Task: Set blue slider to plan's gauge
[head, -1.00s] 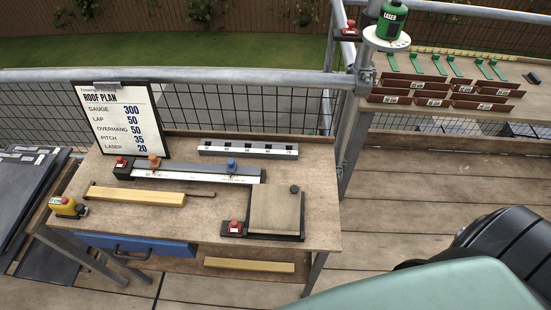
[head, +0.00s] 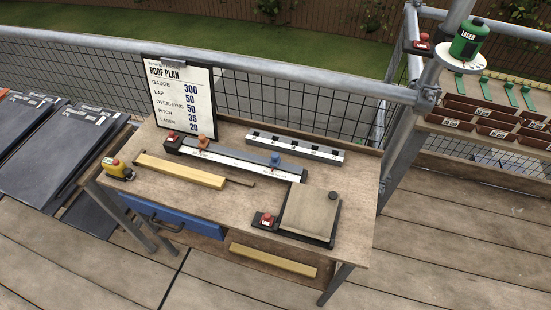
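The blue slider (head: 275,159) sits toward the right end of a white-scaled gauge bar (head: 240,161) on the wooden workbench. An orange slider (head: 204,141) sits near the bar's left end, beside a dark block with a red button (head: 172,136). The scale marks are too small to read. The roof plan board (head: 182,98) stands at the bench's back left and reads gauge 300, lap 50, overhang 50, pitch 35, laser 20. Neither of my grippers is in view.
A green laser (head: 467,40) stands at upper right. Dark slates (head: 50,150) lie left. Decking at right is clear.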

